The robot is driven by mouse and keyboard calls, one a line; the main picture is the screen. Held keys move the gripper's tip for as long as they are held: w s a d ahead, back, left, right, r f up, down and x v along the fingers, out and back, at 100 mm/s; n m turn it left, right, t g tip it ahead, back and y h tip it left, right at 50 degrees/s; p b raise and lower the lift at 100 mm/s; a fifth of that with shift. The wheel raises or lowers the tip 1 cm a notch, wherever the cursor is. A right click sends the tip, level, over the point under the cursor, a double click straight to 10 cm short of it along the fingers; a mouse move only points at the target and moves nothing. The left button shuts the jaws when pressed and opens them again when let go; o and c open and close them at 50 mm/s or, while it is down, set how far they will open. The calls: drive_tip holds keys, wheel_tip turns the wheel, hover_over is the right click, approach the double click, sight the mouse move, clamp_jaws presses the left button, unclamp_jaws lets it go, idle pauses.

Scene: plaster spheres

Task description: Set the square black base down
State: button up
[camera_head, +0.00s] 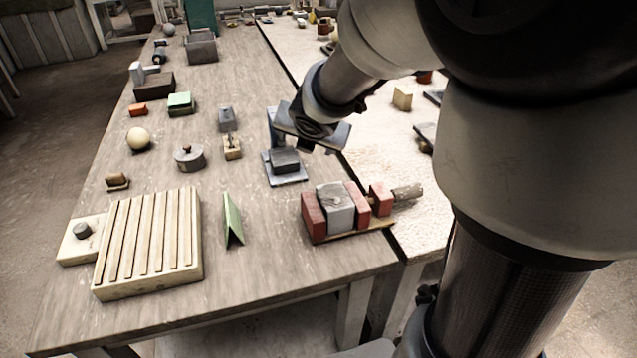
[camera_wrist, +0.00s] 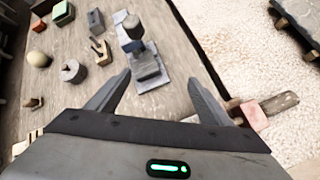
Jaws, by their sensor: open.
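The square black base (camera_head: 285,157), a low dark block, rests flat on a thin blue-grey plate (camera_head: 271,178) on the wooden table. In the wrist view the dark block (camera_wrist: 146,64) lies beyond and between my fingertips, on its grey plate (camera_wrist: 153,83). My gripper (camera_head: 313,140) is open and stands above and behind the block, apart from it as far as I can see. In the wrist view both fingers (camera_wrist: 157,78) are spread with nothing held between them. My gripper partly hides what stands just behind the plate in the head view.
A red and grey block row (camera_head: 340,208) stands at front right. A ribbed cream slab (camera_head: 150,240) and a green folded piece (camera_head: 233,220) lie at front left. A small wooden block (camera_head: 232,148) and a round grey lid (camera_head: 190,158) stand left of the plate.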

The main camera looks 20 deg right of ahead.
drive_tip(key=s+d+r+m+g+h, duration=0.1)
drive_tip(key=s+r+m, duration=0.2)
drive_tip(key=s+m, duration=0.5)
drive_tip(key=s+d+r+m+g, duration=0.1)
drive_tip(key=s+r+m, duration=0.2)
drive_tip(key=s+m, duration=0.55)
drive_tip(key=s+a+m+g+y, duration=0.1)
drive_tip(key=s+a+m, duration=0.4)
drive_tip(key=s+m, duration=0.5)
drive_tip(key=m+y, duration=0.1)
drive_tip(key=m, duration=0.2)
drive_tip(key=shift+f+g, duration=0.3)
